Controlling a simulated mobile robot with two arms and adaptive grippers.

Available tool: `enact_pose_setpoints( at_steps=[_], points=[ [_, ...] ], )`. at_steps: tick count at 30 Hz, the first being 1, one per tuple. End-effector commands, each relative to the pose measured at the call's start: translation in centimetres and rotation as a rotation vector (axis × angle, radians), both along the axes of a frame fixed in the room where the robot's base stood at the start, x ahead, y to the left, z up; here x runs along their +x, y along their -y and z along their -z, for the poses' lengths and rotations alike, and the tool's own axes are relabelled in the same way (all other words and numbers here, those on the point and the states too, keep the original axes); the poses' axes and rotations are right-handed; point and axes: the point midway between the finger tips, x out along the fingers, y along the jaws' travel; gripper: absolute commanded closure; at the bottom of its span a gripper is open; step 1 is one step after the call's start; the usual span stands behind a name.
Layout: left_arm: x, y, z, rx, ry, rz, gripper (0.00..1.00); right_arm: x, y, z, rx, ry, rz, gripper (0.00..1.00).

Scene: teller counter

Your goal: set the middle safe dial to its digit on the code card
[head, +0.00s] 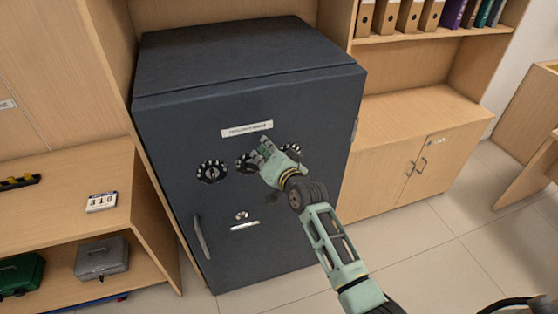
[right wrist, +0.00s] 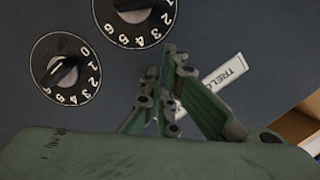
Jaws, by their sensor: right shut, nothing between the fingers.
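The dark safe (head: 290,215) has a row of three black dials with white digits on its door. The left dial (head: 211,172) is clear in the head view. The middle dial (head: 243,163) is partly covered by my right gripper (head: 264,149), and the right dial (head: 292,149) is partly hidden behind it too. My right gripper is shut and empty, close to the door; contact cannot be told. The right wrist view shows its fingers (right wrist: 168,88) beside two dials, one whole (right wrist: 66,68) and one cut off (right wrist: 134,18). The code card (head: 102,202) seems to read 310. My left gripper is out of view.
A white name label (head: 247,129) is above the dials. A wooden shelf (head: 60,215) at left holds a grey box (head: 102,260) and a green box (head: 20,275). A low cabinet (head: 420,140) stands right.

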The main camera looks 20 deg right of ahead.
Motion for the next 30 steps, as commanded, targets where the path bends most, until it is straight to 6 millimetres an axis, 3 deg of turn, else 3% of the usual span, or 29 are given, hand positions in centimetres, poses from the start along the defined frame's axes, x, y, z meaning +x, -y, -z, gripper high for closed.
enact_pose_setpoints(
  at_steps=[1,12,18,24,26,29,30],
  points=[
    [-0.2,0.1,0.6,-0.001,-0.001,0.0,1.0,-1.4,0.1,0.6,0.002,-0.003,0.0,1.0],
    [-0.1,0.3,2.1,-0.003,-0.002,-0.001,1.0,-7.6,1.1,-1.0,0.0,-0.002,0.001,1.0],
    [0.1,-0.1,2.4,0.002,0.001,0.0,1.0,-9.3,1.4,-1.5,-0.001,-0.001,0.001,1.0],
    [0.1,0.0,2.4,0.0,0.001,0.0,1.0,-9.6,1.4,-1.4,-0.002,-0.005,0.0,1.0],
    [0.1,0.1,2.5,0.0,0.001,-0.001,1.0,-9.7,1.4,-0.5,-0.009,-0.017,0.0,1.0],
    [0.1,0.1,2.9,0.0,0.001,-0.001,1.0,-9.9,1.4,3.3,-0.044,-0.069,-0.002,1.0],
    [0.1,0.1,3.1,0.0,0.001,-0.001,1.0,-10.2,1.4,5.7,-0.066,-0.101,-0.005,1.0]
  ],
)
